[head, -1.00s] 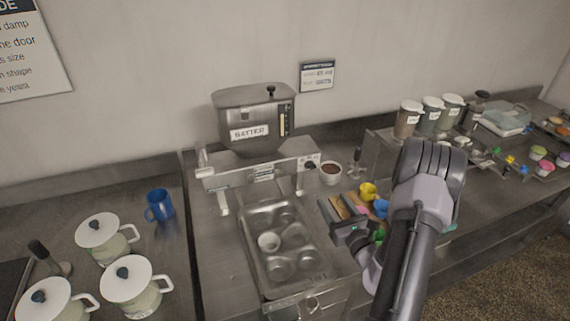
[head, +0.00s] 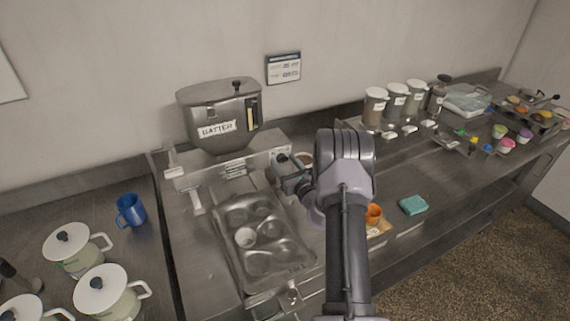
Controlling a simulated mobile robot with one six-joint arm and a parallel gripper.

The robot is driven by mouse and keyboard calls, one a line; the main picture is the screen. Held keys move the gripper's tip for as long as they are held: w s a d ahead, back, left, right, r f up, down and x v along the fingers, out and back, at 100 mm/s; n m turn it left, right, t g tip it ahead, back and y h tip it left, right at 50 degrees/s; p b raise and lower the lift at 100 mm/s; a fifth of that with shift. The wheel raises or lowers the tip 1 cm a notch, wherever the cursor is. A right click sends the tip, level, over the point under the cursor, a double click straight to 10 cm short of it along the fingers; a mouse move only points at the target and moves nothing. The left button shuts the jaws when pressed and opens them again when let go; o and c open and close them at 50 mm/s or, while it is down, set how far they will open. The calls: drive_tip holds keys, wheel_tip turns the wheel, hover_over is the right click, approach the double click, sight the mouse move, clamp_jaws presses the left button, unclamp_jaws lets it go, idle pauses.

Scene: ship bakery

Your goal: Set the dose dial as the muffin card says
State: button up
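The batter machine (head: 225,115) stands against the wall, with a hopper labelled BATTER above a steel front bar. A small dark knob (head: 282,158), which looks like the dose dial, sits at the right end of that bar; its setting is too small to read. A small card (head: 283,68) hangs on the wall above right; its lines are too small to read, so I cannot tell whether it is the muffin card. My gripper (head: 285,180) is just below the knob; I cannot tell whether they touch. My arm partly hides it, and its opening is unclear.
A blue mug (head: 131,211) and lidded white pots (head: 110,292) stand left. An orange cup (head: 374,214) and teal sponge (head: 413,205) lie right.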

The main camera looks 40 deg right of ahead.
clamp_jaws()
drive_tip(key=m+p, duration=0.1)
drive_tip(key=m, duration=0.3)
drive_tip(key=m+p, duration=0.1)
drive_tip(key=m, duration=0.3)
drive_tip(key=shift+m, duration=0.3)
drive_tip(key=m+p, duration=0.1)
drive_tip(key=m, duration=0.3)
drive_tip(key=shift+m, duration=0.3)
drive_tip(key=m, duration=0.4)
drive_tip(key=shift+p, duration=0.4)
drive_tip(key=shift+m, duration=0.4)
